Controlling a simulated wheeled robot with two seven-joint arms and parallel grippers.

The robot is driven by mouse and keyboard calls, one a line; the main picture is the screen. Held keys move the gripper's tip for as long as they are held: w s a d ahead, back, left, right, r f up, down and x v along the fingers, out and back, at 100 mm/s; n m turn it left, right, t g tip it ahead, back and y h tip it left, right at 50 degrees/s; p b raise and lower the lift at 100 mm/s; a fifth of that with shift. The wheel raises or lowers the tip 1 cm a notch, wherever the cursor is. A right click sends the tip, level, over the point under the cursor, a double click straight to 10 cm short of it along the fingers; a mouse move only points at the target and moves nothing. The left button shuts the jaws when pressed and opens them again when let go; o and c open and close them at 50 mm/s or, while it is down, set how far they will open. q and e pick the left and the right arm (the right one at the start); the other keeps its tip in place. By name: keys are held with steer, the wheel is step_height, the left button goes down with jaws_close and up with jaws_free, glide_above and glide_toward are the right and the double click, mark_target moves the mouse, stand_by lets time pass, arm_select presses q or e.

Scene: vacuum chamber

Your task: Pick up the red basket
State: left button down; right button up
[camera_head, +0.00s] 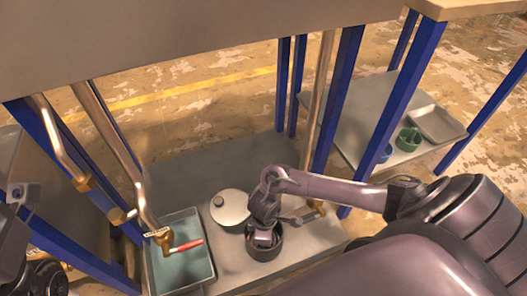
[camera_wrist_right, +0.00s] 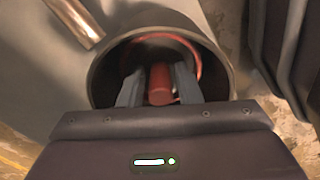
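The red basket (camera_wrist_right: 160,84) sits inside a dark round chamber (camera_wrist_right: 103,80). In the right wrist view its red upright handle and part of a red rim show; the rest is hidden in the chamber. My right gripper (camera_wrist_right: 159,88) reaches into the chamber mouth with one finger on each side of the handle. The fingers look apart, with narrow gaps beside the handle. In the head view my right gripper (camera_head: 264,236) is over the dark chamber (camera_head: 265,255) and hides the basket. Part of my left arm's end (camera_head: 18,192) shows at the left edge; its fingers are unclear.
A white round lid (camera_head: 230,207) lies on the grey shelf just left of the chamber. A grey-blue tray (camera_head: 180,270) is further left, below a red-handled brass valve (camera_head: 187,245). Pipes and blue posts (camera_head: 340,85) stand around. Another shelf holds a green cup (camera_head: 408,139).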

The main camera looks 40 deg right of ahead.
steer(key=shift+f, duration=0.8)
steer(key=shift+r, duration=0.1)
steer(key=shift+c, duration=0.4)
jaws_close()
